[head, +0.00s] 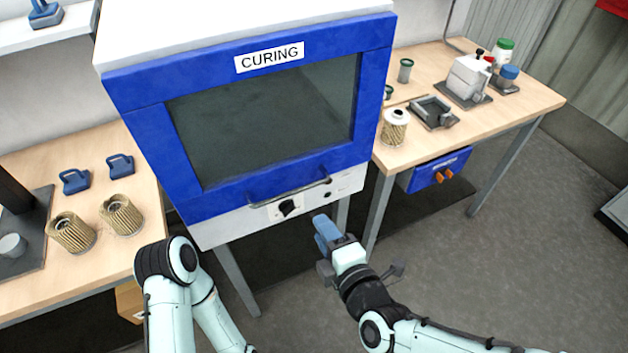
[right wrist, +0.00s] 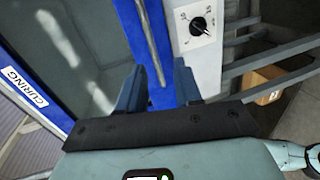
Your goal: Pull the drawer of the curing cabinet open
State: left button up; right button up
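The curing cabinet (head: 245,200) has a blue front with a dark window and a CURING label (head: 269,57). A dark bar handle (head: 290,191) runs along the lower edge of its front, which looks shut. My right gripper (head: 322,226) is below and in front of the handle's right end. In the right wrist view its two blue fingers (right wrist: 158,80) are apart with nothing held. The handle (right wrist: 152,40) shows ahead, lined up with the gap between the fingers; I see no contact. My left arm shows at the lower left, but its gripper is out of frame.
A black knob (head: 288,207) sits on the white panel below the handle. Benches flank the cabinet, with filter cartridges (head: 121,215) on the left and a cartridge (head: 395,127) on the right. A cardboard box (right wrist: 264,86) is under a bench. The floor before the cabinet is clear.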

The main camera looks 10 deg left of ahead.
aim_at(298, 192)
jog(key=shift+n, duration=0.3)
jog(key=x, duration=0.4)
jog(key=r+b+x, duration=0.1)
jog(key=x, duration=0.8)
jog(key=shift+w+a+r+b, duration=0.15)
jog(key=shift+a+r+b, duration=0.15)
jog(key=shift+r, duration=0.1)
grip_shut()
